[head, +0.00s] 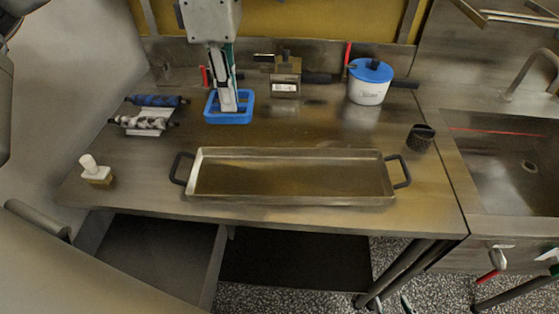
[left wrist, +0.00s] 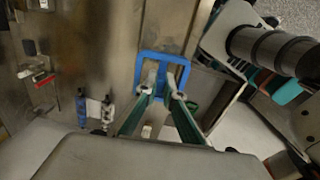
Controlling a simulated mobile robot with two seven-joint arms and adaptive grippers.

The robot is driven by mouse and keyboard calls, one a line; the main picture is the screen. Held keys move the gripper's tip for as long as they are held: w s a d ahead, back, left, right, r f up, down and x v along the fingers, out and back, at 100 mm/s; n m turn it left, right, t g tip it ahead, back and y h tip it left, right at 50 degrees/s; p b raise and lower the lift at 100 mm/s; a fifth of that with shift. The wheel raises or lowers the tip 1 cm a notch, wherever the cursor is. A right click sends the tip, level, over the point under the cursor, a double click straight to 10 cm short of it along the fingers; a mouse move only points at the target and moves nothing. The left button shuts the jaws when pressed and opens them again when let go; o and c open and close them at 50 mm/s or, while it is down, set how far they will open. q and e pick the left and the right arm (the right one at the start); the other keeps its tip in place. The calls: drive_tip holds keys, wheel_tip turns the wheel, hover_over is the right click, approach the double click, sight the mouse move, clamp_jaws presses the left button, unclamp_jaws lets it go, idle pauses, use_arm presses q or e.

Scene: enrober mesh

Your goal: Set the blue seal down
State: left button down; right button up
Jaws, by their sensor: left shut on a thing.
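The blue seal, a square blue ring (head: 247,100), is at the back left of the steel table in the head view. My left gripper (head: 229,103) reaches down over it from the top of the picture. It is shut on the ring. In the left wrist view the blue seal (left wrist: 150,54) shows beyond the green-sided fingers of my left gripper (left wrist: 162,92). The ring looks roughly level and close to the table top. I cannot tell whether it touches the table. My right gripper is not seen.
A long metal tray (head: 290,197) with black handles lies in front. Rollers (head: 150,112) and a white-handled tool (head: 96,172) are at left. A small labelled box (head: 285,76), blue-lidded pot (head: 369,90) and dark cup (head: 420,139) stand right. A sink (head: 510,160) is far right.

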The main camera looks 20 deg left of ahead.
use_arm(q)
wheel_tip(320, 180, down, 8)
drive_tip(key=b, duration=0.1)
hover_over(242, 178)
wheel_tip(242, 178, down, 6)
drive_tip(key=shift+s+f, duration=0.1)
drive_tip(key=shift+f, duration=0.15)
drive_tip(key=shift+f+b, duration=0.3)
drive_tip(key=shift+f, duration=2.2)
use_arm(e)
drive_tip(key=shift+s+f, duration=0.15)
drive_tip(key=shift+f, duration=0.65)
drive_tip(key=shift+d, duration=0.1)
use_arm(q)
drive_tip(key=c, duration=2.5)
unclamp_jaws()
drive_tip(key=shift+f, duration=0.15)
drive_tip(key=o, duration=0.3)
drive_tip(key=shift+o, duration=0.2)
use_arm(e)
drive_tip(key=shift+r, duration=0.1)
